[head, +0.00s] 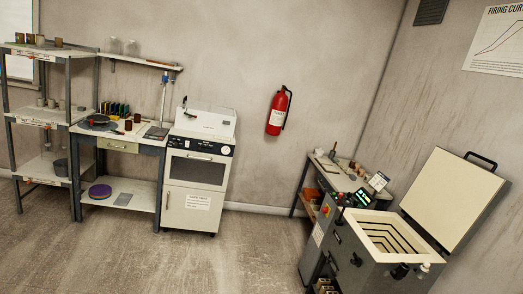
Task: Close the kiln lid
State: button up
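The kiln (352,254) stands at the lower right, a grey box with a pale stepped chamber (392,238) showing through its open top. Its lid (452,200) is raised and leans back to the right, with its cream inner face showing. A dark handle (481,160) sits at the lid's upper edge. My gripper is not visible in the head view, so its state is hidden.
A small worktable (345,177) stands behind the kiln. A white cabinet (194,182), a workbench (120,145) and a shelf rack (42,120) line the back wall. A red fire extinguisher (277,112) hangs there. The floor (235,250) left of the kiln is clear.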

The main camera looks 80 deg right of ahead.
aim_at(452, 197)
jog(key=z, duration=2.95)
jog(key=i+l+z, duration=0.3)
jog(key=i+z, duration=0.15)
jog(key=i, duration=0.15)
jog(key=i+l+z, duration=0.1)
jog(key=i+z, duration=0.4)
jog(key=i+l+u, duration=0.1)
jog(key=i, duration=0.45)
jog(key=i+l, duration=0.2)
jog(key=i, duration=0.3)
jog(key=i+l+u, duration=0.15)
jog(key=i, duration=0.4)
jog(key=i+l, duration=0.25)
jog(key=i, duration=0.25)
jog(key=i+l+u, duration=0.15)
jog(key=i, duration=0.35)
